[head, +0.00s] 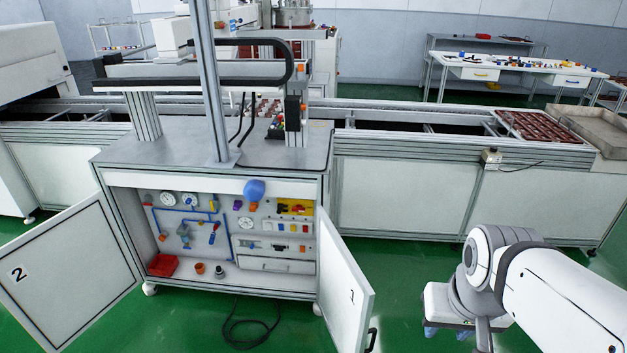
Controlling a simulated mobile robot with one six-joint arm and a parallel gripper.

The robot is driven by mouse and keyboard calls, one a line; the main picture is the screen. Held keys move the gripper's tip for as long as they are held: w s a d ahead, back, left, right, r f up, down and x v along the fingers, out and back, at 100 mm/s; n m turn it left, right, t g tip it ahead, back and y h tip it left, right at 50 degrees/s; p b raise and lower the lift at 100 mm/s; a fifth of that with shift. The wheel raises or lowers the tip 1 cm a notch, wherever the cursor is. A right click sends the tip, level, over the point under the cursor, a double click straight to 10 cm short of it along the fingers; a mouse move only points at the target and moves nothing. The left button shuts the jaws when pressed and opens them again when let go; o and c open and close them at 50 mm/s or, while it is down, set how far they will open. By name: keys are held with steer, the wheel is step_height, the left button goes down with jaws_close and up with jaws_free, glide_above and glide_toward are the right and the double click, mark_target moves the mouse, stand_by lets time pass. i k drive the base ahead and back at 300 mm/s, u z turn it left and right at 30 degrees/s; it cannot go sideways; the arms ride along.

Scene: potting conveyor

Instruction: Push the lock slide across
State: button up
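An open cabinet (143,232) stands under the grey worktop, with a panel of gauges, valves and switches inside. A yellow plate with red and dark parts (294,207) is at the panel's upper right. I cannot tell which small part is the lock slide at this size. My gripper (448,332) appears at the lower right, under my arm, well to the right of the cabinet. Blue parts show at its lower end. Its opening is not clear, and nothing held is visible.
The left door (70,270), marked 2, and the right door (344,285) stand open; the right one lies between my arm and the panel. A black cable (252,330) lies on the green floor. A conveyor (410,145) runs behind.

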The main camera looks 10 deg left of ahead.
mark_target(280, 206)
steer(key=u, duration=0.45)
steer(key=k, duration=1.3)
steer(key=u, duration=1.3)
steer(key=i, duration=2.55)
steer(key=z, duration=0.85)
steer(key=i, duration=0.5)
steer(key=z, duration=0.25)
steer(key=k, duration=0.85)
steer(key=z, duration=0.2)
steer(key=i, duration=0.65)
steer(key=u, duration=0.05)
